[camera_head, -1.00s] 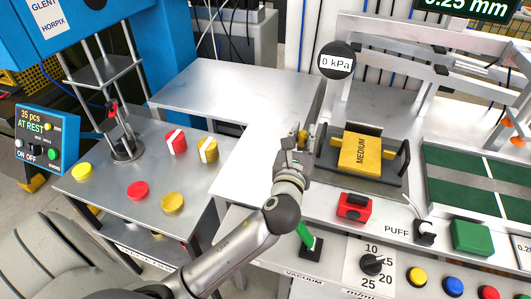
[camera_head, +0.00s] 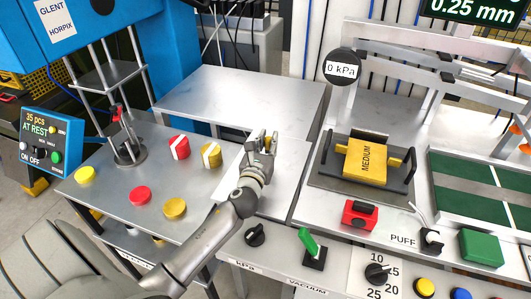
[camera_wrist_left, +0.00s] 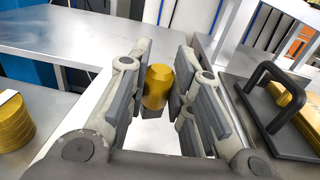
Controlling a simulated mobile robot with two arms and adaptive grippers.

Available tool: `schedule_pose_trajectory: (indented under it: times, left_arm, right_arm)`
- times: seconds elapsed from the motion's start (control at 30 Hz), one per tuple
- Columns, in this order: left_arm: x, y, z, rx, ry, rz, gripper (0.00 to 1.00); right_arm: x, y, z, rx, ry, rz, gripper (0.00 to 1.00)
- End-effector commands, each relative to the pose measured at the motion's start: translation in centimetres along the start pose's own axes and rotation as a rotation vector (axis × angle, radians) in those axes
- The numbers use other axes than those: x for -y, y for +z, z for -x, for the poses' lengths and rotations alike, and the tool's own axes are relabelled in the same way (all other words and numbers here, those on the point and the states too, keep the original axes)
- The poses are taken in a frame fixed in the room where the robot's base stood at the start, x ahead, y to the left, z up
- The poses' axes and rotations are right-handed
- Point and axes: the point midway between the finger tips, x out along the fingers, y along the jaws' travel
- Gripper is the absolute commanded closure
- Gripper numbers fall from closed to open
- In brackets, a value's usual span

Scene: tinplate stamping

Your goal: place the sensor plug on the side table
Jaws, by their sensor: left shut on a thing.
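My left gripper (camera_head: 262,143) is shut on a gold, cylindrical plug (camera_wrist_left: 158,86), which I take to be the sensor plug. In the left wrist view the plug is upright between the finger pads, with a grey lower end. The gripper (camera_wrist_left: 160,95) is over a white tabletop (camera_head: 285,190) in the middle of the head view; its height above it is hard to judge. A bare grey metal table (camera_head: 235,95) lies just behind. I cannot tell which of these is the side table. My right gripper is not in view.
The back table is clear.

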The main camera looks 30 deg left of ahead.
Motion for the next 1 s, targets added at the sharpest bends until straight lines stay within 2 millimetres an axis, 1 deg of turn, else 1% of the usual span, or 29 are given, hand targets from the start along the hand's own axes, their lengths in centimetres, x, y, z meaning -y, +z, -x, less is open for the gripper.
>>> schedule_pose_trajectory:
  times: [0.13,0.2,0.3,0.4,0.63,0.73,0.77,0.9,0.93,1.0]
  left_arm:
    - [-1.0,-1.7,-0.4,-0.004,0.003,0.000,1.00]
    - [-0.8,-2.8,-0.3,-0.004,0.001,0.003,1.00]
    - [-0.8,-3.8,-0.3,-0.002,0.001,0.002,1.00]
    - [-0.8,-4.1,-0.4,-0.001,0.000,0.001,1.00]
    - [-0.8,-4.1,-0.3,-0.001,-0.001,-0.001,1.00]
    - [-0.8,-4.4,-0.3,-0.001,-0.001,-0.001,1.00]
    - [-0.8,-4.4,-0.3,-0.001,-0.001,-0.001,0.78]
    - [-0.8,-4.3,-0.3,-0.001,-0.001,-0.001,0.60]
    - [-0.8,-4.3,-0.3,-0.001,-0.001,-0.001,0.58]
    - [-0.8,-4.3,-0.3,-0.001,-0.001,-0.001,0.58]
  right_arm:
    - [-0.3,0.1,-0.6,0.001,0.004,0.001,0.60]
    - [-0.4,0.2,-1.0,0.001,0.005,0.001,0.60]
    - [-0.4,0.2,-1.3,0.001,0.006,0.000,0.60]
    - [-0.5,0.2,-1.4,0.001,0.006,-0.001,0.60]
    - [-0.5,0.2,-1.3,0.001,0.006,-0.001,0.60]
    - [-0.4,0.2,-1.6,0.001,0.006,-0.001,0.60]
    - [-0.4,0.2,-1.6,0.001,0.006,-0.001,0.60]
    - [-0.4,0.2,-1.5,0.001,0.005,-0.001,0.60]
    - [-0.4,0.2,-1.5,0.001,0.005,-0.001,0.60]
    - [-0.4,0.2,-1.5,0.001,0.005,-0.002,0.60]
